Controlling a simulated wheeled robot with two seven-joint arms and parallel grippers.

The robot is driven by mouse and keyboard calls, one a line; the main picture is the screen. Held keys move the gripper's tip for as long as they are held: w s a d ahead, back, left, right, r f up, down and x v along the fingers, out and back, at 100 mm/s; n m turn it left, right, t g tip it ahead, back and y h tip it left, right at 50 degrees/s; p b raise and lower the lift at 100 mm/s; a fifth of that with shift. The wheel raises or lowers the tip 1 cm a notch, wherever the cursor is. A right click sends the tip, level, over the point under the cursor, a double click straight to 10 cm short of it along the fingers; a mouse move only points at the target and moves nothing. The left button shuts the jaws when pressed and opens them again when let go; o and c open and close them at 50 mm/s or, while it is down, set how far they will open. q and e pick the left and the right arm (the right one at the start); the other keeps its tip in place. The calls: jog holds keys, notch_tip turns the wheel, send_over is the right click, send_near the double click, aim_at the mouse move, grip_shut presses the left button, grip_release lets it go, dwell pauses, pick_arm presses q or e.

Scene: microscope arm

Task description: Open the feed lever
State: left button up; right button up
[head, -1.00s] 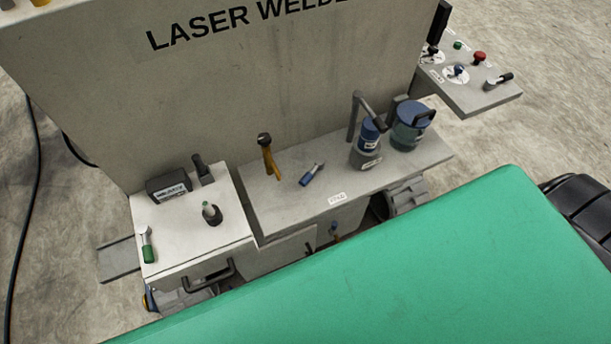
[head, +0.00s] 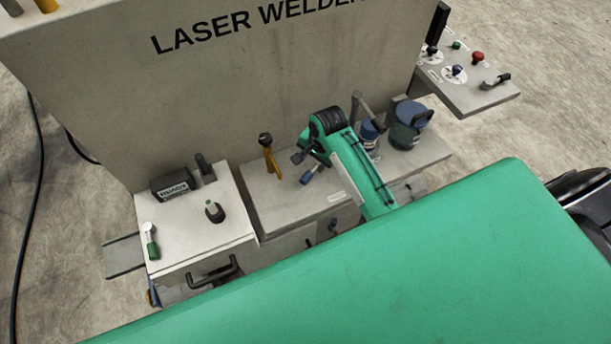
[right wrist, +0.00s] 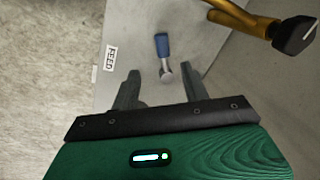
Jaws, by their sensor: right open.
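The feed lever, with a blue grip and a silver arm and pivot, lies on the grey shelf (head: 280,200). Its blue grip (head: 307,178) shows in the head view beside my right gripper (head: 309,157). In the right wrist view the blue grip (right wrist: 162,44) lies beyond my fingertips (right wrist: 159,86), and the silver pivot (right wrist: 167,75) shows in the gap between the fingers. The FEED label (right wrist: 109,59) is left of the lever there. My right gripper is open and empty; contact with the lever cannot be seen. My left gripper is out of view.
A yellow lever with a black knob (head: 270,155) stands close left of the feed lever. A bent grey post and blue-topped containers (head: 409,117) stand to the right. The tall welder panel (head: 230,90) rises behind. A white cabinet top (head: 185,230) with several fittings is at left.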

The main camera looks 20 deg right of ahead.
aim_at(305, 178)
jog(key=f, duration=0.4)
jog(key=w+a+f+p, duration=0.1)
jog(key=f, duration=0.3)
jog(key=w+f+p, duration=0.1)
jog(key=f, duration=0.4)
jog(key=shift+w+a, duration=0.2)
jog(key=shift+w, duration=0.05)
grip_shut()
